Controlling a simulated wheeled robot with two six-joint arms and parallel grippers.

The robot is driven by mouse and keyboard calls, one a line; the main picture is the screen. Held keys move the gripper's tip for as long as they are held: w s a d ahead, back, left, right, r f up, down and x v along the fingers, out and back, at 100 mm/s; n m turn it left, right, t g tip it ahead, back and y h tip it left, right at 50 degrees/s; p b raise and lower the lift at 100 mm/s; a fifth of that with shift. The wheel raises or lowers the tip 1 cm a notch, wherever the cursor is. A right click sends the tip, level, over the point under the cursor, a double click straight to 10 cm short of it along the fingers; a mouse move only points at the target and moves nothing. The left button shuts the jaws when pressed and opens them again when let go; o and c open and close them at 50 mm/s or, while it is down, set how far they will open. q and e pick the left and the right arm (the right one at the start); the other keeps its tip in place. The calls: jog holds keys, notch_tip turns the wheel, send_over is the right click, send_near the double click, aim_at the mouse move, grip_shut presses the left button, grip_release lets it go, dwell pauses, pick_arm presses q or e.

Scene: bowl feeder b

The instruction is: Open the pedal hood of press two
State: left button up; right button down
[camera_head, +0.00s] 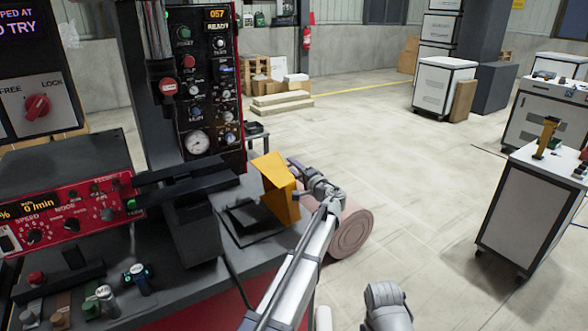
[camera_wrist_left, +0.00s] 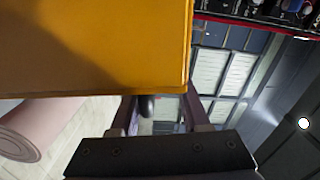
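The yellow hood (camera_head: 275,187) stands tilted at the right edge of the dark press bench, beside a low black plate (camera_head: 248,218). My left gripper (camera_head: 300,170) is at the hood's upper right side in the head view. In the left wrist view the hood (camera_wrist_left: 90,45) fills the upper left, close in front of the fingers. The two fingers of the left gripper (camera_wrist_left: 158,108) stand apart with a gap between them. The hood partly hides the fingertips, and I cannot tell whether they touch it.
A red control panel (camera_head: 70,215) and a tall gauge panel (camera_head: 207,80) stand on the left. A pink roll (camera_head: 350,232) lies on the floor beside the bench. White cabinets (camera_head: 530,205) stand at the right. The floor between is clear.

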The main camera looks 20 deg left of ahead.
pick_arm(q)
jog(key=v, duration=0.8)
jog(key=v, duration=0.9)
jog(key=shift+b, duration=0.3)
dwell(0.6)
jog(key=shift+a+f, duration=0.1)
jog(key=shift+c, duration=0.3)
